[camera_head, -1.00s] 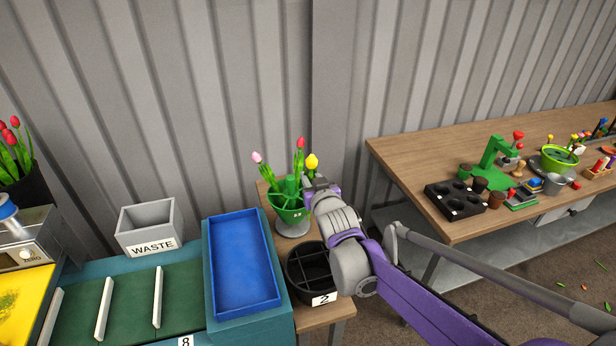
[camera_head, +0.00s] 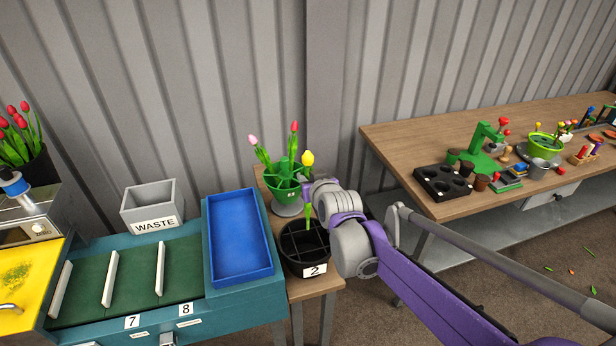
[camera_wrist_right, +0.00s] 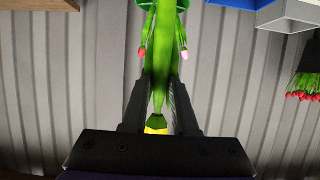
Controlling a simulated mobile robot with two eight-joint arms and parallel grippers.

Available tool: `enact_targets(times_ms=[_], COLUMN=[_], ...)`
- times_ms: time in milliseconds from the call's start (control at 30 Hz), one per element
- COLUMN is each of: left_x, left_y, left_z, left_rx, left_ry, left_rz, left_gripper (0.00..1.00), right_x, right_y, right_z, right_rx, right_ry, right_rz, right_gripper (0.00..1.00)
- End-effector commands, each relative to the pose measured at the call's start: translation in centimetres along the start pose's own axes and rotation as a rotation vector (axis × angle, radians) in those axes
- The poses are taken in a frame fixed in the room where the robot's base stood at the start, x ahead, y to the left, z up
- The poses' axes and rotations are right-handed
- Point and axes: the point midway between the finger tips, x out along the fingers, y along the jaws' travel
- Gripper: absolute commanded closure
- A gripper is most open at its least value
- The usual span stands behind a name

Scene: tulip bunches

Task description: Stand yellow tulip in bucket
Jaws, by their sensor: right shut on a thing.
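The yellow tulip (camera_head: 307,158) is upright, its flower just above my right gripper (camera_head: 306,188). The gripper is shut on the tulip; in the wrist view its fingers (camera_wrist_right: 161,82) flank the green stem, with the yellow flower (camera_wrist_right: 157,124) close to the palm. Green leaf or stem (camera_head: 308,218) shows below the gripper, over the black bucket (camera_head: 292,263) labelled 2. I cannot tell whether the stem's lower end is inside a compartment. The bucket has dividers and stands at the front of a small wooden table. My left gripper is not in view.
A blue tray (camera_head: 238,238) is close on the left, beside the grey waste bin (camera_head: 152,208). A wooden workbench (camera_head: 400,135) with tools stands right, across a gap.

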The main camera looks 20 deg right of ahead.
Motion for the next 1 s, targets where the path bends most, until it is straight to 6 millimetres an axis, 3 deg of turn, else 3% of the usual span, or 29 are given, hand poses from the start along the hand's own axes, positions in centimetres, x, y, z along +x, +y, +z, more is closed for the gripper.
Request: enact_targets(times_ms=[1000], left_x=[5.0], left_y=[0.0], left_z=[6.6], left_rx=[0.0], left_ry=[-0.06], left_rz=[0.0], left_gripper=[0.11], right_x=[3.9], right_y=[0.0], right_z=[9.3], right_rx=[0.001], right_ry=[-0.002], right_rz=[0.0], right_gripper=[1.0])
